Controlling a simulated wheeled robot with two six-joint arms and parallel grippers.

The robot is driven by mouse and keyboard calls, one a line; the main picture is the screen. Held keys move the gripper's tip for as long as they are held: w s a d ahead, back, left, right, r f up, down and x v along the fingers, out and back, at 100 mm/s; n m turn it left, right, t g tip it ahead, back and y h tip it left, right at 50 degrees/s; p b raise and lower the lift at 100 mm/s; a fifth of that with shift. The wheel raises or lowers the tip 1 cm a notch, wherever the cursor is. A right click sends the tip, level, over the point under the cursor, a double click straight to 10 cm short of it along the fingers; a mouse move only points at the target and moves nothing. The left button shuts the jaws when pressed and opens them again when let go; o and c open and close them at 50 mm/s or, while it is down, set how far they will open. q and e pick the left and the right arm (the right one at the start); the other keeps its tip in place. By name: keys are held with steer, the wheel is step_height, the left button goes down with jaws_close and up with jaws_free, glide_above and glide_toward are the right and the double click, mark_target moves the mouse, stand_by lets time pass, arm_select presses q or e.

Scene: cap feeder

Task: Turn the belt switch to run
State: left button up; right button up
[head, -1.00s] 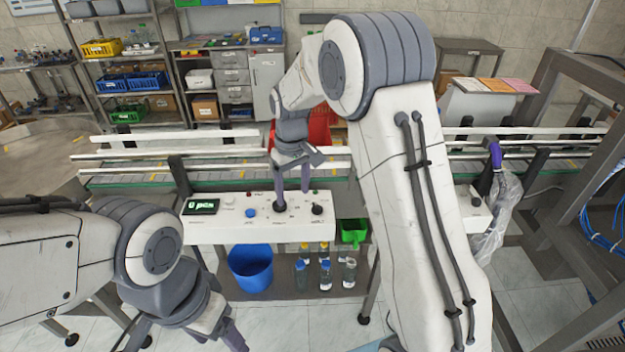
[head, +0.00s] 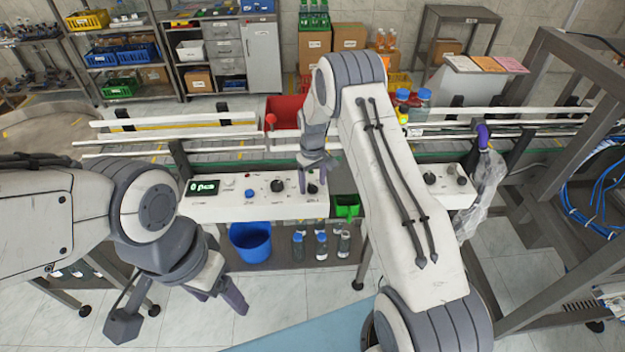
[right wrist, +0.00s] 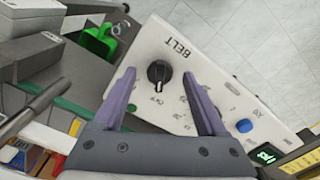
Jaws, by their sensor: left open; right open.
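The belt switch is a black round knob (right wrist: 158,72) beside the printed word BELT on the white control panel (right wrist: 225,55). A small pale mark shows on its lower side in the right wrist view; the position lettering is too small to read. My right gripper (right wrist: 158,80) is open, its purple fingers on either side of the knob; I cannot tell whether they touch it. In the head view my right gripper (head: 314,182) is at the panel's right part and partly covers the knob. My left gripper (head: 220,298) is open and empty, low in front of the panel.
Another black knob (head: 277,186), a blue button (head: 250,193) and a green display (head: 203,187) reading 0 pcs share the panel. The conveyor rail (head: 200,145) runs behind.

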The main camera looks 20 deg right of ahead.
steer(key=shift+f, duration=0.25)
jaws_close()
